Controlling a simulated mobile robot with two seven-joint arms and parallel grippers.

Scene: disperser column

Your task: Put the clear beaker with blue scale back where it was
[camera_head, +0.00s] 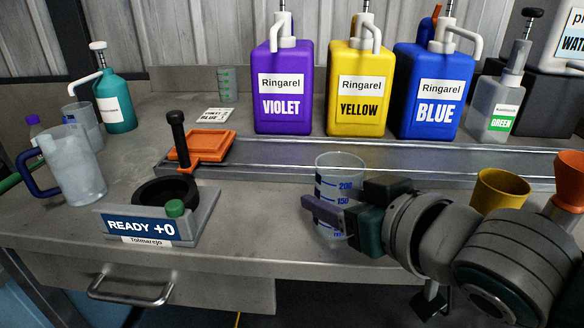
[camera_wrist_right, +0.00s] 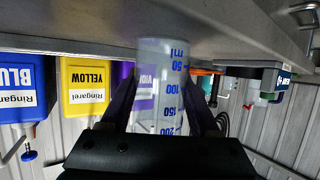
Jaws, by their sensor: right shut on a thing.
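The clear beaker with blue scale (camera_head: 340,174) is upright at the front middle of the bench in the head view. My right gripper (camera_head: 325,216) is shut on the beaker's lower part, its purple finger across the near side. In the right wrist view, the beaker (camera_wrist_right: 160,95) is between the two fingers of my right gripper (camera_wrist_right: 161,110) and appears upside down, with its blue marks readable. Its base is close to the bench top; I cannot tell whether it touches. My left gripper does not show.
A metal rail (camera_head: 270,160) runs behind the beaker, with violet (camera_head: 284,90), yellow (camera_head: 360,92) and blue (camera_head: 432,95) jugs beyond. The READY device (camera_head: 150,225) and a blue-handled jug (camera_head: 75,170) stand left. A yellow cup (camera_head: 500,190) is right. Bench is clear left of the beaker.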

